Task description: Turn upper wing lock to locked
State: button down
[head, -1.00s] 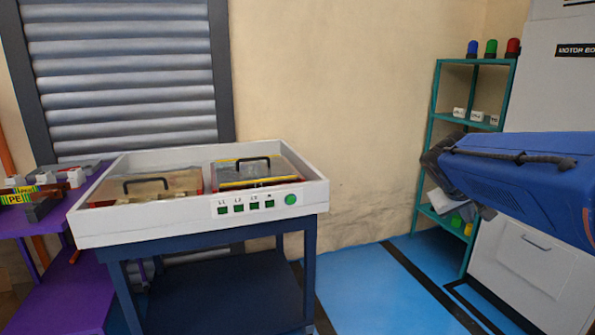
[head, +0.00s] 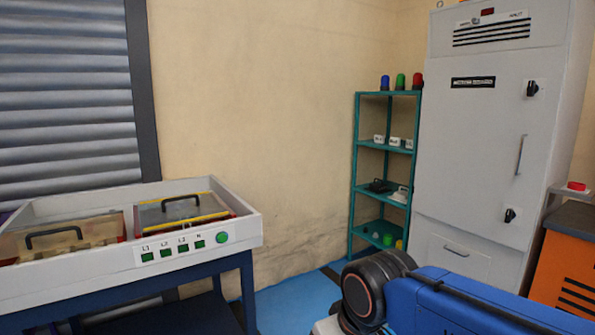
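The tall grey cabinet (head: 470,150) stands at the right of the head view, its door shut. The upper wing lock (head: 532,89) is a small black knob on a light plate near the door's upper right; its exact angle is too small to tell. A similar lower wing lock (head: 510,215) sits further down the door. A long vertical handle (head: 520,154) lies between them. My blue arm crosses the lower right, well below and in front of the cabinet. My gripper is not visible.
A white tray bench (head: 100,268) with two handled covers stands at the left. A teal shelf (head: 387,150) with coloured lamps stands left of the cabinet. An orange unit (head: 565,270) with a red button is at the far right. Blue floor shows between bench and shelf.

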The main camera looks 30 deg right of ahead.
aim_at(533, 88)
jog(key=z, duration=1.8)
